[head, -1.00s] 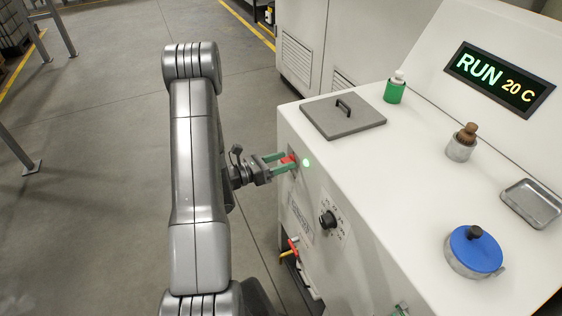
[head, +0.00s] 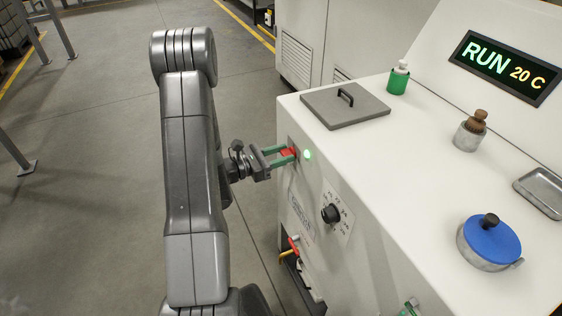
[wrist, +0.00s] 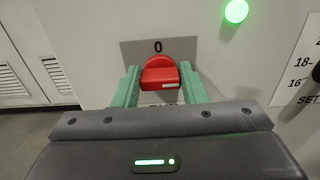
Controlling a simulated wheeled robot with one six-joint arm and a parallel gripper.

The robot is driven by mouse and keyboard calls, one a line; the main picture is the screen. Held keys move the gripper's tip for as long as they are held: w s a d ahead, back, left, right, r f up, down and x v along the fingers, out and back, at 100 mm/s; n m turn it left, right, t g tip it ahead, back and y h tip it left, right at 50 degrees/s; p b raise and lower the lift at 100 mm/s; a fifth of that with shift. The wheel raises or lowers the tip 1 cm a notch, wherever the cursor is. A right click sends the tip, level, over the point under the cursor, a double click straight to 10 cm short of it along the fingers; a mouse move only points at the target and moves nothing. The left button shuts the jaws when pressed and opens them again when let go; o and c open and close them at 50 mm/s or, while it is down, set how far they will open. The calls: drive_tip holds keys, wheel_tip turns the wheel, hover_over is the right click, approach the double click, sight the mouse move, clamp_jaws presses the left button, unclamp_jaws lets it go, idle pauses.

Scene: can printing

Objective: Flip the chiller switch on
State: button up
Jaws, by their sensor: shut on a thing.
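The red chiller switch (wrist: 160,73) sits on a grey plate (wrist: 133,48) on the front of the white machine, with a "0" marked above it. It also shows in the head view (head: 289,152). My gripper (head: 284,156) reaches the switch from the left, its green fingers on both sides of the red handle; it also shows in the wrist view (wrist: 159,88). It is shut on the handle. The label below the switch is mostly hidden by my gripper. A green lamp (wrist: 236,11) is lit beside the switch, and the display (head: 502,69) reads "RUN 20 C".
A black dial (head: 331,214) is on the same front face, right of the switch. A grey lid (head: 345,108), a green bottle (head: 398,80), a corked jar (head: 470,133), a blue-lidded pot (head: 488,243) and a metal tray (head: 541,190) stand on top. The floor at left is open.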

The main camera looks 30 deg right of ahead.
idle(0.3)
drive_tip(key=o, duration=1)
drive_tip(key=w+a, duration=0.1)
drive_tip(key=a, duration=1.2)
drive_tip(key=shift+w+a, duration=0.25)
drive_tip(key=shift+a, duration=0.15)
drive_tip(key=d, duration=0.4)
drive_tip(key=s+d, duration=0.1)
drive_tip(key=d, duration=0.8)
drive_tip(key=shift+s+d, duration=0.3)
drive_tip(key=shift+d, duration=0.1)
drive_tip(key=shift+a, duration=0.1)
